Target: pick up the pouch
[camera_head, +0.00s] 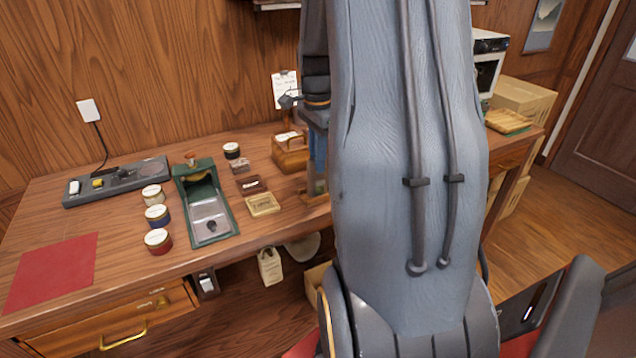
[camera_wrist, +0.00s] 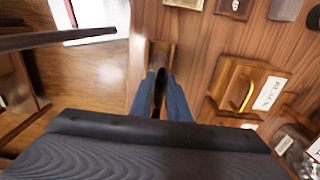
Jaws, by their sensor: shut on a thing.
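My gripper (camera_wrist: 158,80) points down over the right part of the desk, and in the head view my arm hides much of it. In the wrist view its blue fingers are shut on a dark narrow thing (camera_wrist: 158,92), seen end-on above a small wooden stand (camera_wrist: 163,48). I cannot tell whether this thing is the pouch, or whether it touches the stand. A pale pouch-like thing (camera_head: 270,267) with small print hangs below the desk's front edge, apart from my gripper.
A wooden holder with a curved handle (camera_head: 290,153) stands close beside the gripper; it also shows in the wrist view (camera_wrist: 242,92). A green tray (camera_head: 208,212), several small jars and flat blocks stand to the left. A red mat (camera_head: 52,272) lies at far left.

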